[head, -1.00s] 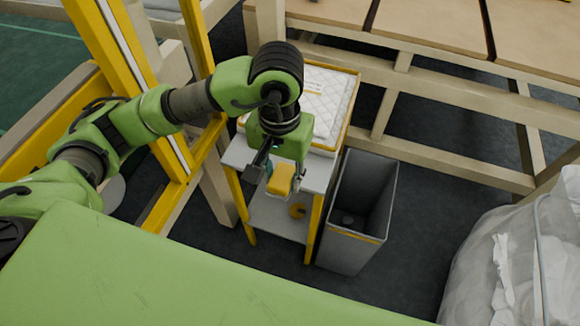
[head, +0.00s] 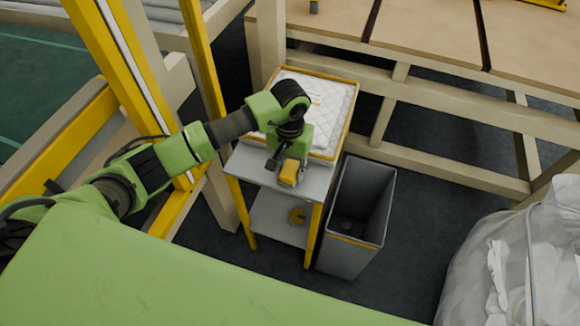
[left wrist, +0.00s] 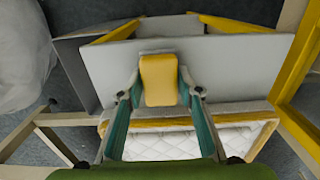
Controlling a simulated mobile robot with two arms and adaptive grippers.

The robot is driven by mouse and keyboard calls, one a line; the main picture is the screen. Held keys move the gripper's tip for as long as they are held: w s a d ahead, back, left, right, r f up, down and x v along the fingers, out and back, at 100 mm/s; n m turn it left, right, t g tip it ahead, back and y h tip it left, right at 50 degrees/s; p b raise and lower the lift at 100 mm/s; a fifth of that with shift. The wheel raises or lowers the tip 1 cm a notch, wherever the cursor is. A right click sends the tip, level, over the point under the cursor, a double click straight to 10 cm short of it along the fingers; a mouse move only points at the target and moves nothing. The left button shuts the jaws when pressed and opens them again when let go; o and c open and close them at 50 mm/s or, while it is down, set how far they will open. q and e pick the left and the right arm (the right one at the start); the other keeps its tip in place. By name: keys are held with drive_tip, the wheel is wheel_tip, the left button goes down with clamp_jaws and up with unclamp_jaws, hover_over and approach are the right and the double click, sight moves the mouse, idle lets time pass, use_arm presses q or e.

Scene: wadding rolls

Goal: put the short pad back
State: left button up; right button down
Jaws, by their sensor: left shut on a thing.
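My left gripper (head: 282,164) is shut on a yellow block-shaped thing (head: 289,173) with rounded corners, held over the small grey stand (head: 255,173). In the left wrist view the yellow thing (left wrist: 159,77) sits between the two teal fingers. I cannot tell whether it is the short pad. A tray (head: 353,95) with a yellow rim lies behind the gripper and holds white quilted pads (head: 330,105). The arm hides part of the tray's left and front. The pads also show in the left wrist view (left wrist: 158,145). My right gripper is not in view.
A tall, open grey bin (head: 345,254) stands right of the stand. A translucent bag of white material (head: 500,265) is at the right. A workbench (head: 425,38) runs along the back.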

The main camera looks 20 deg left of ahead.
use_arm(q)
drive_tip(key=shift+f, duration=0.2)
drive_tip(key=shift+f+b, duration=0.2)
drive_tip(key=shift+b, duration=0.1)
drive_tip(key=o, duration=1.2)
drive_tip(key=shift+r, duration=0.1)
drive_tip(key=shift+c, duration=0.2)
